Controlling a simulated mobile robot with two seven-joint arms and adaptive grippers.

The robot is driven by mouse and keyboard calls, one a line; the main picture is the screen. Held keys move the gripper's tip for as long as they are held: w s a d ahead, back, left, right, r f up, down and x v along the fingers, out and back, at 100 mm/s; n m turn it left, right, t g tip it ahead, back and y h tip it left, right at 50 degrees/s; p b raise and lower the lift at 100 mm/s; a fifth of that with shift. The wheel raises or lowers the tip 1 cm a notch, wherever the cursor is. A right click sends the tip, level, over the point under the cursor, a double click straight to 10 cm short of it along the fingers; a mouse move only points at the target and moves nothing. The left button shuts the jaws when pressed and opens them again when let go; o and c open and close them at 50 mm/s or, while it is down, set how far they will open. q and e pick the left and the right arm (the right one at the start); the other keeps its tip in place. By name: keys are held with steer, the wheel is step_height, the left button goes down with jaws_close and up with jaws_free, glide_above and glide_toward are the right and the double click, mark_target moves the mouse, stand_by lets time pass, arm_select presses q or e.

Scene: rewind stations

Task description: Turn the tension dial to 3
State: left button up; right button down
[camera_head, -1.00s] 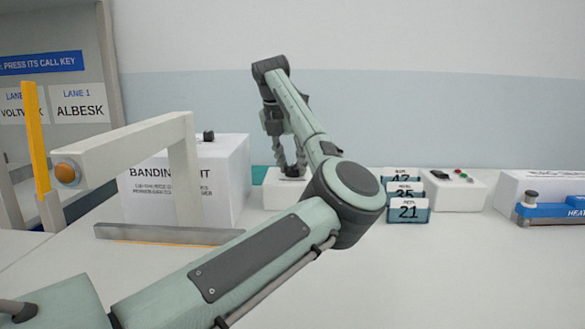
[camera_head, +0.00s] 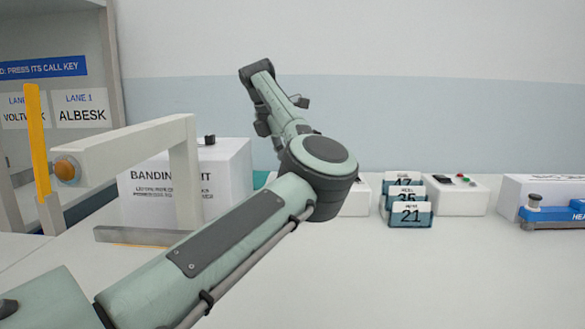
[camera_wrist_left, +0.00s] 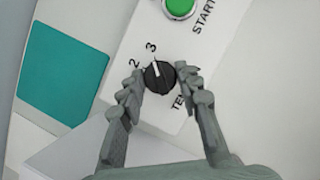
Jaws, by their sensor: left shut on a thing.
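The tension dial (camera_wrist_left: 161,82) is a round black knob with a white pointer line, on a white panel in the left wrist view. The pointer aims about at the printed 3 (camera_wrist_left: 151,47); the 2 (camera_wrist_left: 134,64) is to its left. My left gripper (camera_wrist_left: 160,78) is shut on the dial, one finger on each side. The fingers hide part of the lettering beside the dial. In the head view my left arm covers the gripper and dial. The dial's white box (camera_head: 356,203) shows only partly behind the arm. My right gripper is not in view.
A green START button (camera_wrist_left: 179,7) is on the same panel. In the head view a white banding unit (camera_head: 225,180) stands left, numbered cards (camera_head: 411,214) and another button box (camera_head: 462,198) stand right. The front right table is clear.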

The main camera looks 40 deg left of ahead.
arm_select(q)
steer(key=o, duration=1.2)
steer(key=shift+c, duration=0.2)
steer(key=v, duration=1.2)
